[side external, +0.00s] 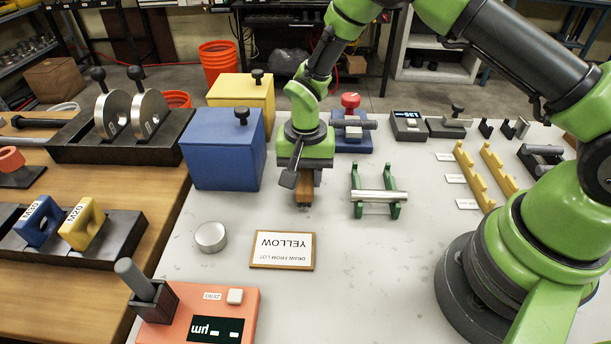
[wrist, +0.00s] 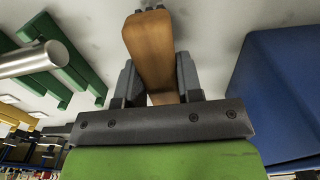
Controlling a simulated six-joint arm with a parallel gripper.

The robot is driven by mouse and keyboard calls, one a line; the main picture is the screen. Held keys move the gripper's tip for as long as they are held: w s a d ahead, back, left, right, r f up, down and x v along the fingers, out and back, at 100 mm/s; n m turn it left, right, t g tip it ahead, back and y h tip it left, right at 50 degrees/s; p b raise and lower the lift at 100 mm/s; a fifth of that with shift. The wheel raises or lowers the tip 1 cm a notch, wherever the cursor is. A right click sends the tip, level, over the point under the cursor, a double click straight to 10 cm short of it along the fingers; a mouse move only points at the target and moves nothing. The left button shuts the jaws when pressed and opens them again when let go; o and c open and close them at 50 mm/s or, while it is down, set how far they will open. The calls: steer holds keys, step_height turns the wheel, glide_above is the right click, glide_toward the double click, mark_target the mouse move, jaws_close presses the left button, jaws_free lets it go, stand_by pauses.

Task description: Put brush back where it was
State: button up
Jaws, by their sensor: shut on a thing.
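My gripper (side external: 302,186) points down over the grey bench top, between the blue box and the green stand. It is shut on the brush (side external: 305,194), of which a brown wooden part shows below the jaws in the side view. In the wrist view, my gripper (wrist: 155,88) has its two dark fingers on either side of the brush's wooden handle (wrist: 149,45). A little dark grey shows at the handle's far end. I cannot tell whether the brush touches the bench.
A blue lidded box (side external: 222,150) stands close left, with a yellow box (side external: 243,100) behind it. A green stand with a metal rod (side external: 380,196) is close right. A YELLOW card (side external: 282,250) and a metal disc (side external: 210,237) lie in front. The bench right of the card is clear.

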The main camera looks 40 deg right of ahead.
steer(key=shift+f, duration=0.4)
steer(key=shift+f, duration=0.1)
steer(key=o, duration=0.9)
steer(key=shift+o, duration=0.2)
step_height(320, 180, up, 13)
step_height(320, 180, up, 8)
steer(key=n+t, duration=0.1)
steer(key=t, duration=0.1)
glide_above(306, 172)
steer(key=s+d, duration=0.1)
steer(key=s, duration=0.2)
steer(key=s+d+r+n+t+y, duration=0.1)
steer(key=s+r, duration=0.3)
steer(key=s, duration=0.4)
steer(key=s+d+r+n+t+y, duration=0.1)
steer(key=s+r+n+t, duration=0.2)
steer(key=s, duration=0.6)
step_height(306, 172, up, 2)
steer(key=shift+s+d+r+t, duration=0.15)
steer(key=shift+s+t, duration=0.15)
steer(key=shift+t, duration=0.3)
